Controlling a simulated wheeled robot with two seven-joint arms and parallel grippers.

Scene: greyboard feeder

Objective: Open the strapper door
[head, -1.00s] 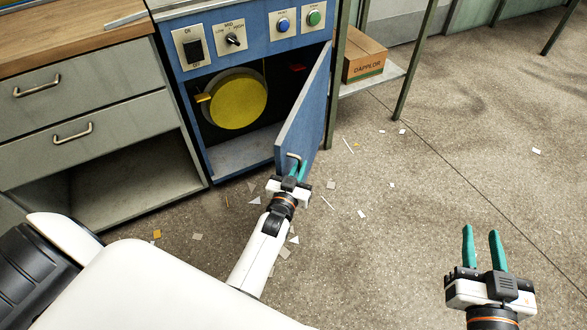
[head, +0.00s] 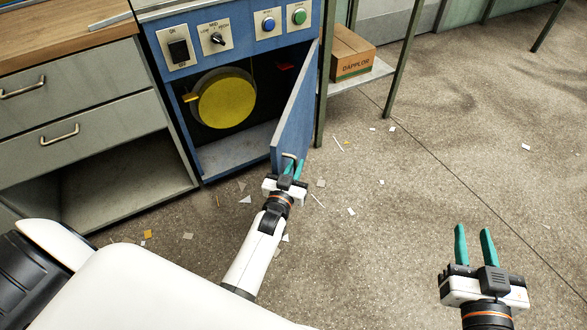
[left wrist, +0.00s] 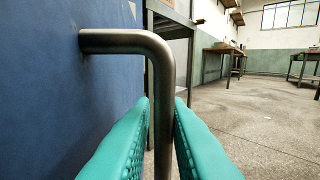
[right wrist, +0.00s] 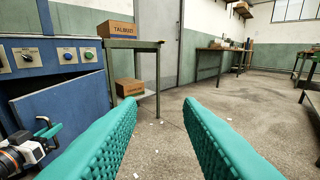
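The blue strapper door (head: 299,112) stands partly open, its hinge side at the right of the strapper (head: 240,150). The open cabinet shows a round yellow reel (head: 225,98). The door's bent metal handle (left wrist: 162,85) is on its outer face. My left gripper (head: 294,169) is shut on the handle, with a teal finger on each side of the bar in the left wrist view (left wrist: 162,120). My right gripper (head: 474,245) is open and empty over the floor at the right. The right wrist view also shows the door (right wrist: 65,108) and the left gripper beside it.
A grey drawer cabinet (head: 80,110) with a wooden top stands left of the strapper. A metal stand (head: 375,75) with a cardboard box (head: 352,55) on its lower shelf is to the right. Scraps litter the floor (head: 400,210), which is otherwise clear in front.

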